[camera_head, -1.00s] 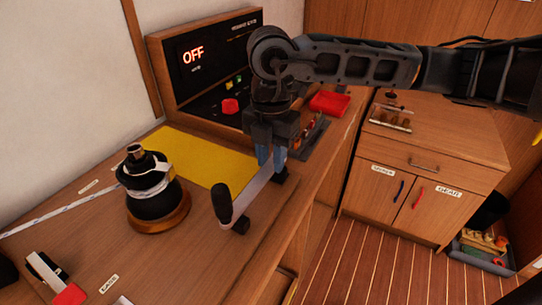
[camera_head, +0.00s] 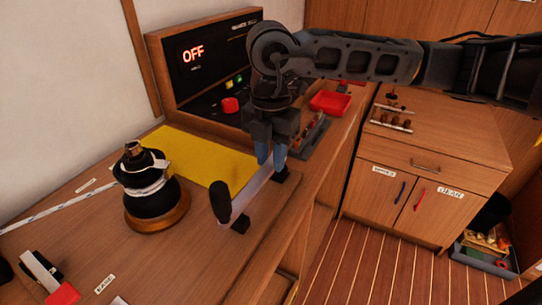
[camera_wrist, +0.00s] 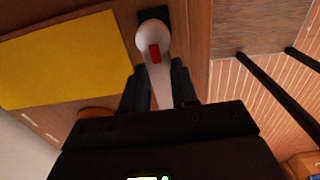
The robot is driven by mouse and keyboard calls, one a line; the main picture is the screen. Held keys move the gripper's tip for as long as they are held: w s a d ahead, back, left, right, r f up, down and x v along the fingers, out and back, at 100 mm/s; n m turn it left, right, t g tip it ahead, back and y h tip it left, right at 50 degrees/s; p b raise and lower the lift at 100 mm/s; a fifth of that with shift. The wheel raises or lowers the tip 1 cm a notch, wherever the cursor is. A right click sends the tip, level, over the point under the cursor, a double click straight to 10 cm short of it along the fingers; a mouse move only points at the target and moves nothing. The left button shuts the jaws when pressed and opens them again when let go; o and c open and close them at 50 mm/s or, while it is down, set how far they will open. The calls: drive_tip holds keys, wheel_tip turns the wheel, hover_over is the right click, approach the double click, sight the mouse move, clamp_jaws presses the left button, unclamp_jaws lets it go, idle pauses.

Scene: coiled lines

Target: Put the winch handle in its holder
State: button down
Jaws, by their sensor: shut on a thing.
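The winch handle (camera_head: 252,190) is a silver-grey bar with an upright black grip at its near left end. My gripper (camera_head: 272,160) points down and is shut on the bar toward its far end. The holder shows as two small black blocks on the wooden counter, a near one (camera_head: 241,225) and a far one (camera_head: 281,175). The bar runs along the line of these blocks; I cannot tell whether it touches them. In the wrist view the handle's rounded end (camera_wrist: 152,38), with a red mark, lies between my fingertips and a black block (camera_wrist: 154,14).
A black winch drum (camera_head: 152,205) on a wooden base stands left of the handle, with a line around it. A yellow mat (camera_head: 195,155) lies behind. A red tray (camera_head: 330,103) and a grey tray (camera_head: 312,140) sit beyond my gripper. The counter edge is close on the right.

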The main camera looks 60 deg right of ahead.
drive_tip(key=shift+f, duration=0.2)
drive_tip(key=shift+f+b, duration=0.3)
drive_tip(key=shift+b, duration=0.25)
drive_tip(key=shift+f+b, duration=0.8)
drive_tip(key=shift+c, duration=2.4)
unclamp_jaws()
drive_tip(key=shift+r, duration=0.15)
drive_tip(key=shift+r+p, duration=1.15)
drive_tip(key=shift+r, duration=1.2)
